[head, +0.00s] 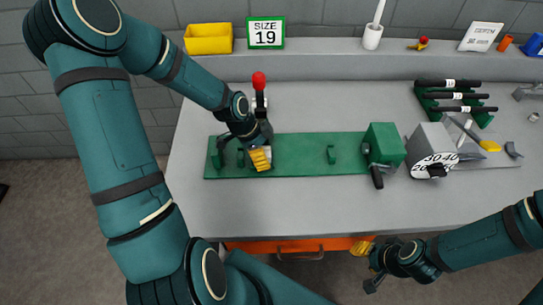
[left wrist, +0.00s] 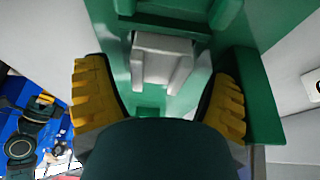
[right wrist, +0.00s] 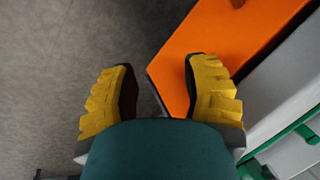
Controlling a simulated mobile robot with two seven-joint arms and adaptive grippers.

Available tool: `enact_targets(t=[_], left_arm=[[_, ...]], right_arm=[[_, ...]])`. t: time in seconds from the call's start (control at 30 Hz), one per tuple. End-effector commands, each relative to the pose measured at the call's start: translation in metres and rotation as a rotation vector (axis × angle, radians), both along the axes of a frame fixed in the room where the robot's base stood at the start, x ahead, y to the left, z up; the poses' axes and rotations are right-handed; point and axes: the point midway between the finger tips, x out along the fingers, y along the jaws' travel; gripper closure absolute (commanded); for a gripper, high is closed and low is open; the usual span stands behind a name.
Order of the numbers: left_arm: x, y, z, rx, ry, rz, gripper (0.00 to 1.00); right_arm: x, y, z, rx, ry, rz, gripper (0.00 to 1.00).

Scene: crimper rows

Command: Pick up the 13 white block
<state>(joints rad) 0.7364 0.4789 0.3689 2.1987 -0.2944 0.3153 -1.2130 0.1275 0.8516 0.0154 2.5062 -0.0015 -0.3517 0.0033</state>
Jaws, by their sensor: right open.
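In the left wrist view a pale white block (left wrist: 163,58) with two prongs sits on a green base, ahead of and between the yellow fingers of my left gripper (left wrist: 160,98). The fingers are spread, with gaps on both sides of the block. No number is readable on it. In the head view my left gripper (head: 258,157) is low over the left part of the long green base (head: 300,150) and mostly hides the block. My right gripper (right wrist: 160,90) is open and empty. In the head view my right gripper (head: 367,265) hangs before the table's front edge.
A red-knobbed lever (head: 259,82) stands just behind my left gripper. A green block (head: 383,145) and a grey numbered box (head: 430,150) are on the right. A yellow bin (head: 208,39) and a "SIZE 19" sign (head: 266,33) are at the back. An orange drawer (head: 290,246) is below.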

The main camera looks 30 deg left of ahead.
Motion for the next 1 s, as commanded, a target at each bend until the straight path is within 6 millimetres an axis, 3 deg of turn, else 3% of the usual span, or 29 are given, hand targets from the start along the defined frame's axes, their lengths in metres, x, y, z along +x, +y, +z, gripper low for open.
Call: enact_targets(t=[0.33, 0.37, 0.5, 0.57, 1.0], left_arm=[[-0.0028, 0.0035, -0.0027, 0.002, 0.002, 0.005, 0.17], [-0.0028, 0.0036, -0.0027, 0.002, 0.002, 0.005, 0.25], [-0.0029, 0.0039, -0.0027, 0.003, 0.003, 0.006, 0.74], [-0.0029, 0.0039, -0.0027, 0.003, 0.003, 0.006, 0.92], [-0.0006, 0.0022, 0.0021, 0.003, 0.003, 0.006, 0.92]], right_arm=[[-0.0001, 0.0001, -0.0011, 0.000, 0.000, 0.001, 0.53], [0.0000, 0.0001, -0.0011, 0.000, 0.000, 0.001, 0.53], [0.0000, 0.0001, -0.0012, 0.000, 0.000, 0.000, 0.53], [0.0000, 0.0000, -0.0013, 0.000, 0.000, 0.000, 0.53], [-0.0003, 0.0001, 0.0019, 0.000, 0.001, 0.000, 0.53]])
